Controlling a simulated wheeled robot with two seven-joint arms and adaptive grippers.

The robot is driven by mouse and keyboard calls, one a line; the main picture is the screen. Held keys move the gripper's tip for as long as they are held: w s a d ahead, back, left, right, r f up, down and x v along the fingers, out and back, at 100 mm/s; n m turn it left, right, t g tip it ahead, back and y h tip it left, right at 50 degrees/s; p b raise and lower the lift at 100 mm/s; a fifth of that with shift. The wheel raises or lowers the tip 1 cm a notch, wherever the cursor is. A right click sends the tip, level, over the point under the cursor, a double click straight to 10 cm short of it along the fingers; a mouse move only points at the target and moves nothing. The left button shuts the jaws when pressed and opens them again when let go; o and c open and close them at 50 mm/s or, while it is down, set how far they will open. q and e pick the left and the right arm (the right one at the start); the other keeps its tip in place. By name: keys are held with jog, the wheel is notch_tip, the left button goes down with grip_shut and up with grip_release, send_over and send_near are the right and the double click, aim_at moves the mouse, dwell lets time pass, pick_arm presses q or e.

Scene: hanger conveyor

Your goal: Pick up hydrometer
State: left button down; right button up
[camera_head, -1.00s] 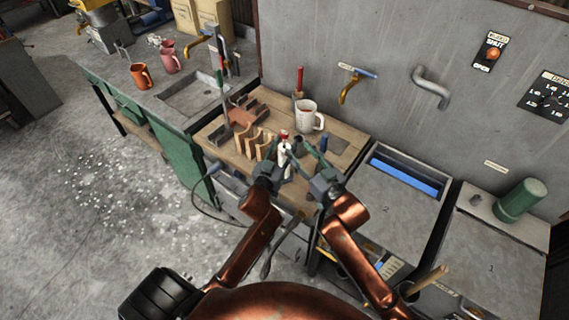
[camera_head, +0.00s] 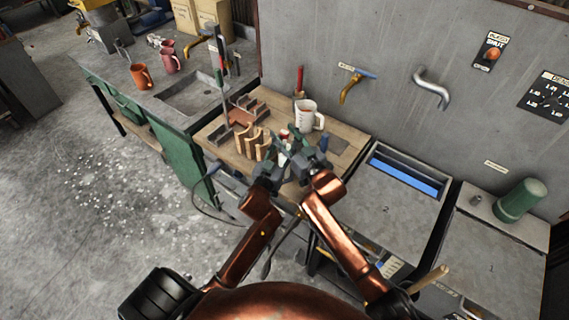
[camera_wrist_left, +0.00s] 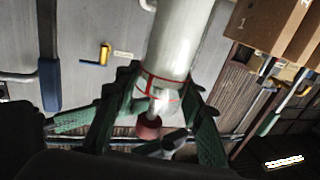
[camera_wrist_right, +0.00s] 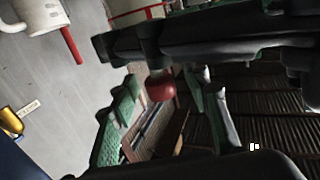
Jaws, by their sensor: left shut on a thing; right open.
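A pale cylinder (camera_wrist_left: 175,50) with thin red bands and a narrow end carrying a red knob (camera_wrist_left: 148,127) is between my grippers; I cannot tell whether the knob end is a separate hydrometer. My left gripper (camera_head: 280,162) is shut on this cylinder; its green fingers (camera_wrist_left: 155,108) flank the banded part. My right gripper (camera_head: 300,148) is open. In the right wrist view the red knob (camera_wrist_right: 160,87) shows near its spread green fingers (camera_wrist_right: 165,110); contact is unclear. In the head view both grippers hide most of the cylinder.
A white measuring mug (camera_head: 309,116) stands just behind the grippers on the wooden bench (camera_head: 352,134). Wooden racks (camera_head: 250,143) stand left of them. A yellow tap (camera_head: 350,90) is on the wall. A blue-lined basin (camera_head: 408,180) is to the right.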

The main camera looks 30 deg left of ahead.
jog(key=shift+c, duration=0.2)
grip_shut()
dwell(0.4)
notch_tip(320, 180, up, 18)
dwell(0.4)
pick_arm(q)
jog(key=c, duration=1.2)
grip_release()
jog(key=shift+s, duration=0.1)
